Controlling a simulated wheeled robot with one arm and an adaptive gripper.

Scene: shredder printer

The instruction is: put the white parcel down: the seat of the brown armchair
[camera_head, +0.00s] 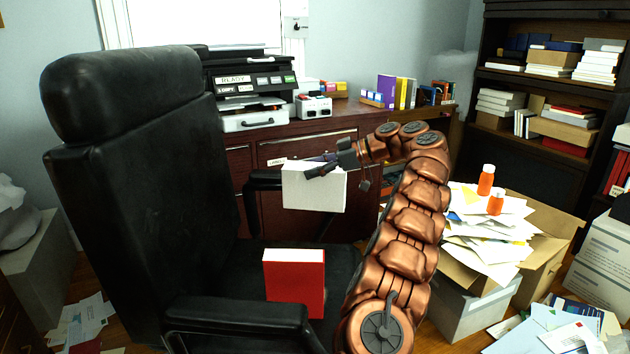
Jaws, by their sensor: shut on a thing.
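The white parcel (314,193) is a pale, box-like block. My gripper (318,168) is shut on its top edge and holds it in the air, in front of the dark red cabinet. The only chair in view is a black high-backed office chair (140,170) with armrests; no brown armchair shows. The parcel appears higher than its black seat (255,257), apart from it. A red book-like box (294,282) stands upright on the seat. My arm hides the seat's right side.
A wooden cabinet (232,165) bears a printer (250,85) and several small items. An open carton (545,245) at right holds papers and two orange bottles. Papers (85,320) litter the floor at left. A dark bookshelf (500,130) stands at back right.

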